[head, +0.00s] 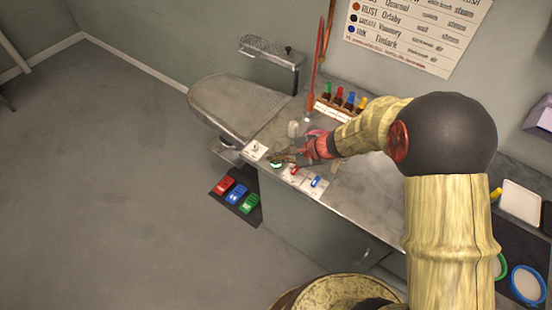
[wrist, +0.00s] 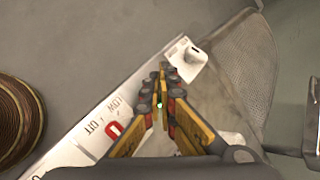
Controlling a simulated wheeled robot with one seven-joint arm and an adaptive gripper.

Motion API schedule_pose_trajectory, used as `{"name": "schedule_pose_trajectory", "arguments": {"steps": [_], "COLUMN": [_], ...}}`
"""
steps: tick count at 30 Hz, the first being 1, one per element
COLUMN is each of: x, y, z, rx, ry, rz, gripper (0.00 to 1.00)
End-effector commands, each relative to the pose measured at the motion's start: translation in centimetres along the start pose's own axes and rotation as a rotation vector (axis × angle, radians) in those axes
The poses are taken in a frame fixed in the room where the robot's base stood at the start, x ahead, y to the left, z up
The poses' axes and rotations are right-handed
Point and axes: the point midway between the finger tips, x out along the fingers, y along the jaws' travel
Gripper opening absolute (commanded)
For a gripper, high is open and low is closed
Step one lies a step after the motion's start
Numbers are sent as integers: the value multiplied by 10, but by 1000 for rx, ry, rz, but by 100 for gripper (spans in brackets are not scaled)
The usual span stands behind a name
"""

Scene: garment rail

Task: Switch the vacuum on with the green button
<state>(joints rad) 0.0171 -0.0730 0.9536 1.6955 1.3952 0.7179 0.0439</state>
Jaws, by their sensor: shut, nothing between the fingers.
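The green button (head: 275,166) shows as a small bright green-white spot on the pale control strip at the worktop's front edge. My gripper (head: 277,157) is over that strip with its fingertips right at the button. In the wrist view my gripper (wrist: 163,72) is shut and empty, its yellow-and-grey fingers together. A small green glint (wrist: 159,103) shows between the finger links there; most of the button is hidden. I cannot tell whether the fingertips touch or press it.
Beside the button are a white-plated switch (head: 255,149), a red lever (head: 294,170) and a blue lever (head: 316,182). An ironing board (head: 235,104) extends to the left. Red, blue and green pedals (head: 237,194) lie on the floor below. Colored bottles (head: 338,97) stand behind.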

Motion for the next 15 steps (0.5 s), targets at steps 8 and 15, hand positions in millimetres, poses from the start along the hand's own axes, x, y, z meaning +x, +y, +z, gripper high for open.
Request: {"name": "schedule_pose_trajectory", "arguments": {"steps": [8,15], "x": [-20,-34], "y": [-15,-25], "z": [15,25], "rx": [-1,-1], "ry": [0,0], "rz": [-1,-1], "gripper": [0,0]}}
